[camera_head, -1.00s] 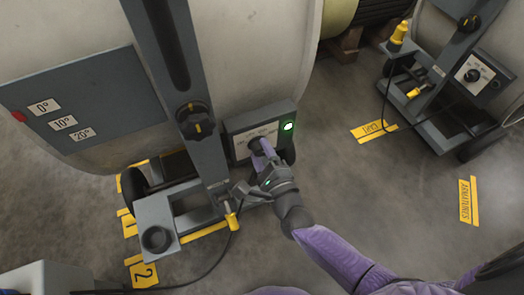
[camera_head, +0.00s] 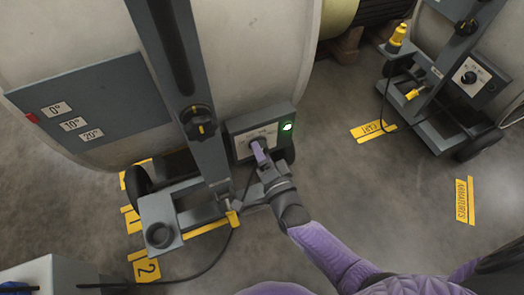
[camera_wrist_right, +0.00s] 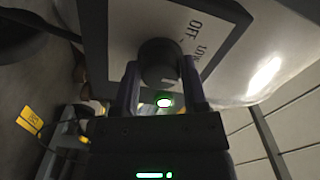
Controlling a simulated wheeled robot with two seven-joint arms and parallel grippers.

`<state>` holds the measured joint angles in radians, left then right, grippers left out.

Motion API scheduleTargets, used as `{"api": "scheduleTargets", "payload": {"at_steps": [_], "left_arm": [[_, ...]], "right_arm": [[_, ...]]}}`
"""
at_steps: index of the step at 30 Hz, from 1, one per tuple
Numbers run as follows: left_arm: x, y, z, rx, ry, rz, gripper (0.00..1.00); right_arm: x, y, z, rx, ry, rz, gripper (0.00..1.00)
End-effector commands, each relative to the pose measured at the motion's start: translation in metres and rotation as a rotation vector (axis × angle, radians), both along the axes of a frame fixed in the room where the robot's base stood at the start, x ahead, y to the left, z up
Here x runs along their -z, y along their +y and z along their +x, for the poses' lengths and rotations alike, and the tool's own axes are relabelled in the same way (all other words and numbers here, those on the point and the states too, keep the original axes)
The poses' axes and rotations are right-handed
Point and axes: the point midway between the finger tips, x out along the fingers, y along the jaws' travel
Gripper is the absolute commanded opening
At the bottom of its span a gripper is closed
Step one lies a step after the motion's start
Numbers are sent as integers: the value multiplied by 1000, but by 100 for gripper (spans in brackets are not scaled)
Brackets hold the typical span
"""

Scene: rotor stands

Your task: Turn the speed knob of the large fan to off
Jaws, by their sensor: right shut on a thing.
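The large fan (camera_head: 228,55) is the big pale drum on a grey stand at the left. Its control box (camera_head: 238,149) sits low on the right side, with a green lamp (camera_head: 288,127) lit. The dark speed knob (camera_head: 260,141) is on the box face; it shows large in the right wrist view (camera_wrist_right: 160,58), beside printed OFF and LOW. My right gripper (camera_head: 259,152) is at the box, its two purple fingers on either side of the knob, shut on it. My left gripper is not in view.
A smaller stand with its own knob (camera_head: 469,77) is at the upper right. A dark tilt knob (camera_head: 198,122) is on the fan's upright. A black cable (camera_head: 215,262) runs across the floor. The concrete floor right of the box is mostly clear.

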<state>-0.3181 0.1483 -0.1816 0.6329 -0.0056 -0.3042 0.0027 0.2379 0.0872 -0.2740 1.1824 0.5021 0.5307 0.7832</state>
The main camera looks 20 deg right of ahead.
Motion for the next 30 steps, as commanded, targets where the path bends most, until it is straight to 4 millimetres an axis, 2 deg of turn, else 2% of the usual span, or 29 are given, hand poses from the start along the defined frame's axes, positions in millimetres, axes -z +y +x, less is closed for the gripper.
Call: {"api": "scheduleTargets", "payload": {"at_steps": [4,30], "left_arm": [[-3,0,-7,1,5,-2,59],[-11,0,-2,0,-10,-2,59]], "right_arm": [[0,0,0,1,-3,-134,0],[2,-2,0,-1,-28,-908,0]]}}
